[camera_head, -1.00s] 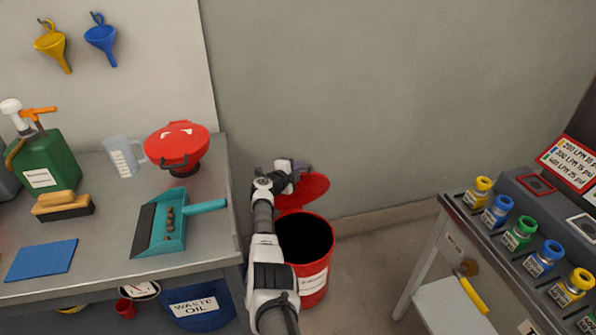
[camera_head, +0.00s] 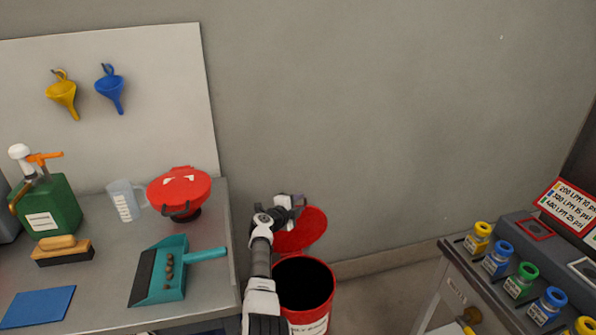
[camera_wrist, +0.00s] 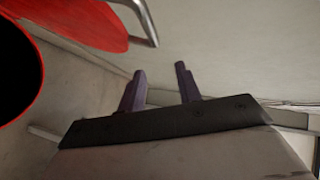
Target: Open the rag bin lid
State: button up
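The red rag bin (camera_head: 322,304) stands on the floor right of the workbench, with its dark opening exposed. Its red lid (camera_head: 309,232) is raised and leans back behind the opening, toward the wall. My gripper (camera_head: 299,201) is at the lid's upper left edge in the head view, overlapping it. In the wrist view, my gripper's two purple fingers (camera_wrist: 160,68) are apart with nothing between them. There, the lid (camera_wrist: 85,22), a metal handle (camera_wrist: 146,20) and the bin's rim (camera_wrist: 36,75) are at the upper left, apart from the fingers.
A cart (camera_head: 450,275) with several colored-top fittings stands at right. Wall and floor between are clear.

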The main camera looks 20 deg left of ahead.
notch_tip(320, 180, up, 16)
jog(key=p, duration=0.1)
jog(key=shift+f+p, duration=0.15)
jog(key=shift+p, duration=0.2)
